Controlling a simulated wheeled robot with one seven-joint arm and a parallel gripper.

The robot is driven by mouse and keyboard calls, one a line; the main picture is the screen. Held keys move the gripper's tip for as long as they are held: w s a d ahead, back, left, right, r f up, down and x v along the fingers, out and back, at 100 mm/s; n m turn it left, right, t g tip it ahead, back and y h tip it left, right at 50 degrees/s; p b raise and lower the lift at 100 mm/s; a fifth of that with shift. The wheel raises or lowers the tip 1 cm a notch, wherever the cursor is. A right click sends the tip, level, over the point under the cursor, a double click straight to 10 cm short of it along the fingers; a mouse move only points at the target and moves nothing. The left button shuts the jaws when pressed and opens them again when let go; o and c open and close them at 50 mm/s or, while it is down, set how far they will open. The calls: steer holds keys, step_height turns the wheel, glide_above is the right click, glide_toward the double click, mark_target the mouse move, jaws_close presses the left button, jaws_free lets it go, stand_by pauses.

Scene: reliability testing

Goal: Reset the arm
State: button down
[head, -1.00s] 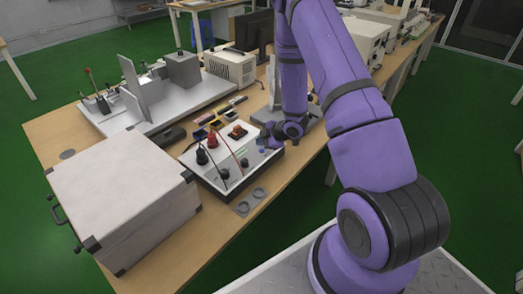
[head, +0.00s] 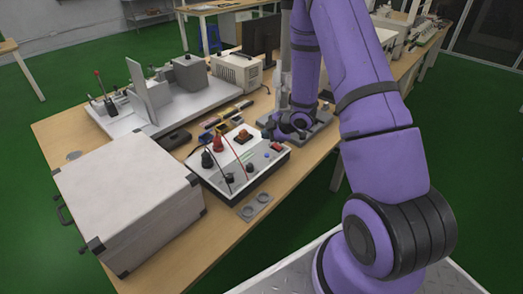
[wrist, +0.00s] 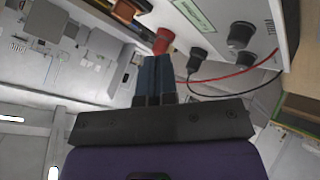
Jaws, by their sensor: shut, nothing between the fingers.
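My purple arm reaches over the right side of the workbench in the head view. My gripper (head: 268,130) is near the back right corner of a white test box (head: 240,178), a little above it. In the wrist view the two dark blue fingers (wrist: 153,75) are together with nothing between them. I cannot tell from the pictures how far the fingertips are from the box.
A large white case (head: 125,200) stands at the bench's front left. A grey metal fixture (head: 150,105) with a red-tipped lever and a beige instrument (head: 236,70) stand behind. Small coloured blocks (head: 228,112) lie behind the test box. Bare wooden table (head: 235,235) shows at the front right.

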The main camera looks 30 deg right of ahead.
steer(key=s+r+m+h, duration=0.3)
steer(key=r+m, duration=0.1)
steer(key=r, duration=0.9)
steer(key=s+r+m+h, duration=0.2)
steer(key=r+m+h, duration=0.15)
steer(key=r, duration=0.95)
steer(key=s+a+r+m+g, duration=0.1)
steer(key=s+a+r+m, duration=0.1)
steer(key=s, duration=0.7)
steer(key=s+a+r+m+y, duration=0.1)
steer(key=s+a+r+m, duration=0.2)
steer(key=s, duration=0.6)
steer(key=s+a+r+m+g+y, duration=0.1)
steer(key=s+a+r+m, duration=0.1)
steer(key=s+a+r, duration=0.3)
steer(key=s+r, duration=0.2)
steer(key=s, duration=0.2)
steer(key=shift+s+a+r+g, duration=0.25)
steer(key=shift+a+g, duration=0.05)
steer(key=shift+m, duration=0.25)
